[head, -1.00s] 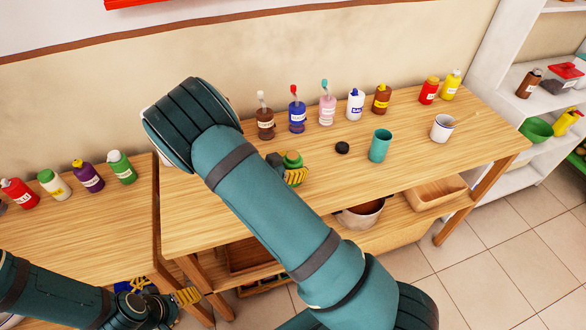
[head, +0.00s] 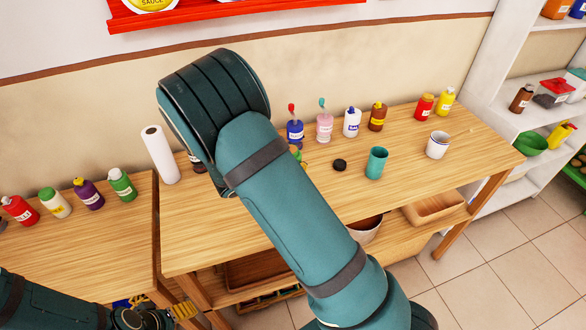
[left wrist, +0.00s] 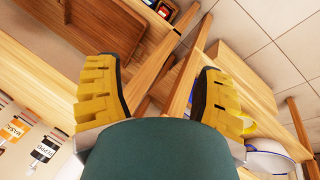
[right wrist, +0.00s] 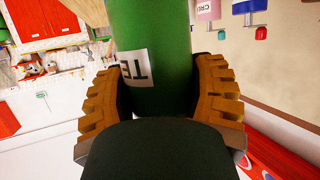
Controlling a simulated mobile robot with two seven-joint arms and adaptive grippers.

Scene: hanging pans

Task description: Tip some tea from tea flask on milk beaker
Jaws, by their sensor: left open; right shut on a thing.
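The green tea flask (right wrist: 155,50), with part of a white "TE" label showing, is held between the fingers of my right gripper (right wrist: 160,80). In the head view my right arm hides most of it; only a small green part (head: 297,153) shows. A teal beaker (head: 376,163) stands upright on the table, to the right of the flask. A white cup (head: 438,145) stands farther right. I cannot tell which of these holds milk. My left gripper (head: 165,316) is open and empty, low at the front of the tables; it also shows in the left wrist view (left wrist: 154,90).
A black cap (head: 339,165) lies left of the teal beaker on the wooden table (head: 430,180). Several bottles line its back edge, including a white bottle (head: 351,122). A paper roll (head: 159,154) stands at left. White shelves (head: 535,120) stand at right.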

